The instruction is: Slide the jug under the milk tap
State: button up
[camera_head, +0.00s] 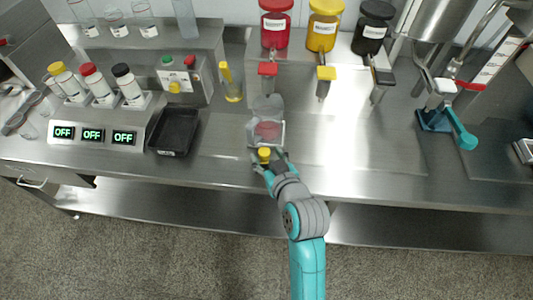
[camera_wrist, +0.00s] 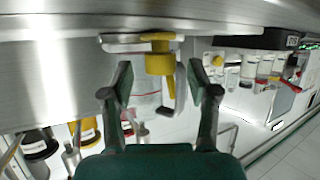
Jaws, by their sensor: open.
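A clear jug-like vessel (camera_head: 267,106) with reddish marks stands near the counter's front edge, below the red tap. A metal machine (camera_head: 444,15) with a spout stands at the right; which tap is the milk tap is unclear.
Red (camera_head: 275,28), yellow (camera_head: 324,28) and black (camera_head: 372,32) jars with taps stand at the back. A teal stand (camera_head: 434,121) with a lever is at the right. A black tray (camera_head: 174,131) lies left. The counter right of the vessel is clear.

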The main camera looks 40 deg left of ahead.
jog(key=shift+w+a+f, duration=0.25)
jog(key=shift+a, duration=0.3)
grip_shut()
jog(key=w+d, duration=0.7)
jog(key=d, duration=0.4)
jog(key=w+d, duration=0.7)
jog(key=d, duration=0.5)
jog(key=w+d, duration=0.7)
jog(key=d, duration=0.4)
jog(key=shift+d, duration=0.2)
jog(key=shift+w+d, duration=0.1)
grip_release()
jog(key=v, duration=1.2)
